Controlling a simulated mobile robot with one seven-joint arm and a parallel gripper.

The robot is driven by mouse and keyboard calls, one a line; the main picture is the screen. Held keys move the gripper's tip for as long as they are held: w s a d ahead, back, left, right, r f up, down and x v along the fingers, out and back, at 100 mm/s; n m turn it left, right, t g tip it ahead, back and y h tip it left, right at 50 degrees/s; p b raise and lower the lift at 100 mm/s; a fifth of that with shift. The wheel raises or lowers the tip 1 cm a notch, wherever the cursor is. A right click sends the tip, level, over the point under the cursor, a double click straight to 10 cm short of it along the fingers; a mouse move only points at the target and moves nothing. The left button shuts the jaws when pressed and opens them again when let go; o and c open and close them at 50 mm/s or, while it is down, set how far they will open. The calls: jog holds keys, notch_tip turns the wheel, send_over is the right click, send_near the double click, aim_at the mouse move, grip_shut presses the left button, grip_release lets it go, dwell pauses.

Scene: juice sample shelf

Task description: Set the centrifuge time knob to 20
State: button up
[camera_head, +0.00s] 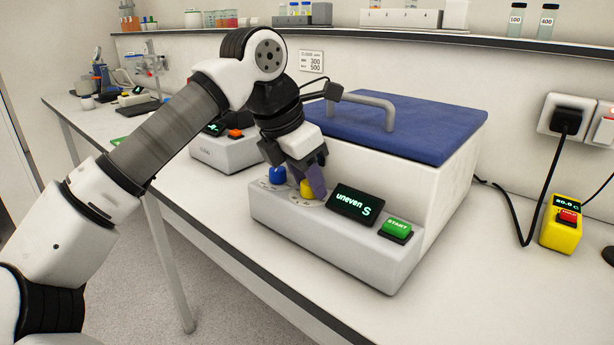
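The centrifuge is a white box (452,205) with a closed blue lid (440,137) and a grey handle on top. Its sloped front panel (330,248) carries a blue knob (277,175), a yellow knob (307,189), a dark display (352,204) and a green START button (396,228). The display reads "uneven S". The small markings by the knobs are too small to read, so I cannot tell which is the time knob. My gripper (314,180) points down at the yellow knob and partly hides it. I cannot tell whether its fingers touch the knob or how far apart they are.
A smaller device (226,150) with an orange button stands behind my arm on the left. A yellow unit (562,222) with a red button stands at the right, near wall sockets and a black cable. A shelf with bottles runs above. The bench front edge is clear.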

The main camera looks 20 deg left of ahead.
jog(key=p+v, duration=0.1)
jog(key=v, duration=1.3)
jog(key=shift+f, duration=0.1)
